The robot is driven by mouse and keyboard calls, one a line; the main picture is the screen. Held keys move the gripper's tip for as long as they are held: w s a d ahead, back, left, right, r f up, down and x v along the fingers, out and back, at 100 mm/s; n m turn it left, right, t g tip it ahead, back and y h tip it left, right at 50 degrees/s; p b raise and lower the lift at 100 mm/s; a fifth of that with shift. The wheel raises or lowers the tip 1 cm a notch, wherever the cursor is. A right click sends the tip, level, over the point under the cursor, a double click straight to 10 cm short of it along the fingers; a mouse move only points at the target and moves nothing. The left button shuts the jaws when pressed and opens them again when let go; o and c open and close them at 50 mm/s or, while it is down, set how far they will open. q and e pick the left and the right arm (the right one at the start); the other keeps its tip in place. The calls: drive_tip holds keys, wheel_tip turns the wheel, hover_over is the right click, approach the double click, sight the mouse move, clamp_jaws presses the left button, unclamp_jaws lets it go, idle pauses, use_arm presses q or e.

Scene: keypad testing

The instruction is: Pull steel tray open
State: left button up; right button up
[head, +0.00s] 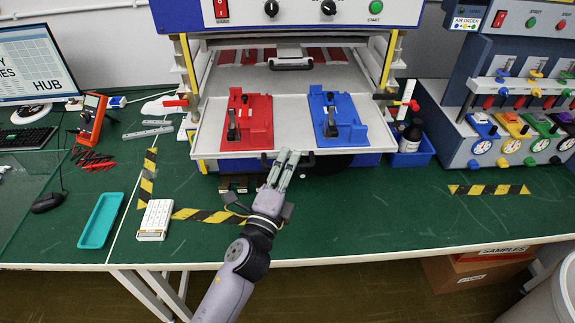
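The steel tray (208,137) extends out of the front of the blue and white test machine. It carries a red fixture (258,112) on the left and a blue fixture (349,112) on the right, each with a dark clamp. The tray's dark handle (309,160) is at the middle of its front edge, partly hidden by my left gripper (288,155). That gripper's two fingers are close together across the handle and appear shut on it. My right gripper is not in view.
A white calculator-like keypad (155,219), a teal tray (101,220) and black-yellow tape (208,216) lie on the green bench left of my arm. A blue bin (411,150) with a dark bottle stands right of the tray. The bench front right is clear.

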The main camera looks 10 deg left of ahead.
use_arm(q)
drive_tip(key=d+v, duration=0.1)
drive_tip(key=v, duration=0.6)
drive_tip(key=shift+s+a, duration=0.25)
drive_tip(key=shift+a, duration=0.25)
drive_tip(key=shift+a, duration=0.1)
